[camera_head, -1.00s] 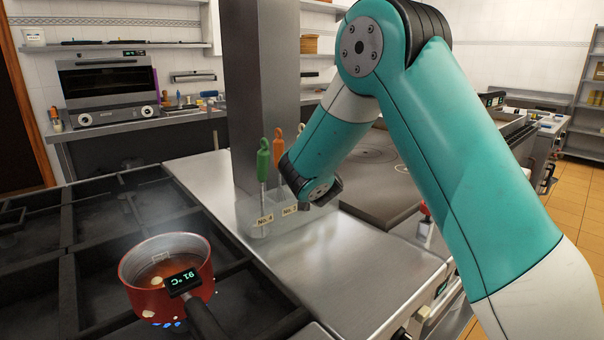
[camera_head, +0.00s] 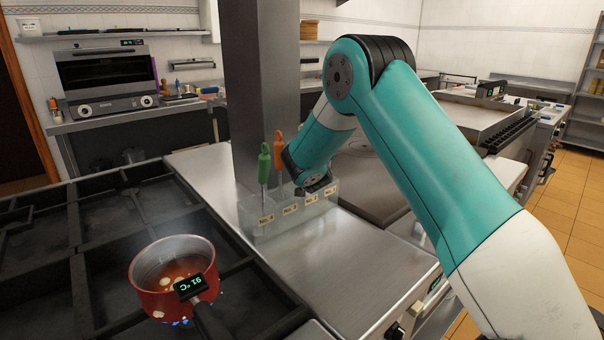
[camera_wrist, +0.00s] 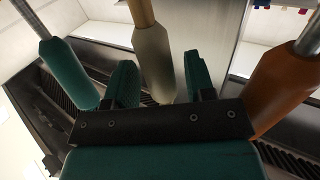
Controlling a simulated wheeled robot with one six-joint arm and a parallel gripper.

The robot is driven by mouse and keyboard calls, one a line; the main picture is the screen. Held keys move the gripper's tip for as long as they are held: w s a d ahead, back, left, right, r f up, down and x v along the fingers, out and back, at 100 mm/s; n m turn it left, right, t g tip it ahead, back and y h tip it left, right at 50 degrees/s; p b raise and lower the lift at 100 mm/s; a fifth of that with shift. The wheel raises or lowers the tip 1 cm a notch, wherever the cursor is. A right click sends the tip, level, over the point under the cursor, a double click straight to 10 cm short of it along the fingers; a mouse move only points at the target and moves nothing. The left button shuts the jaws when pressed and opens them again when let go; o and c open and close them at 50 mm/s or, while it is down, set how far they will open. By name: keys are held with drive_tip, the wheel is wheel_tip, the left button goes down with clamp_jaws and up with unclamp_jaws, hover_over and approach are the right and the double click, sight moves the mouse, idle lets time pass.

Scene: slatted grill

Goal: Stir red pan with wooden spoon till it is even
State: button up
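The red pan (camera_head: 150,300) stands on the lit burner, with reddish liquid and pale lumps inside. Its black handle carries a display reading 91 °C. My gripper (camera_wrist: 160,78) is open, with its two teal fingers on either side of a pale handle (camera_wrist: 154,55) with a wooden-looking shaft. This looks like the wooden spoon, but its working end is out of view. Gaps show between handle and fingers. In the head view my gripper (camera_head: 318,187) is at the clear holder (camera_head: 290,215), its fingers mostly hidden by the wrist.
A green-handled tool (camera_head: 265,162) and an orange-handled tool (camera_head: 278,150) stand upright in the holder; both flank my gripper in the wrist view. A grey column (camera_head: 262,80) rises behind the holder. The steel counter (camera_head: 340,265) in front is clear.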

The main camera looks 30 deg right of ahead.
clamp_jaws()
drive_tip(key=shift+r+p, duration=2.35)
drive_tip(key=shift+r, duration=3.7)
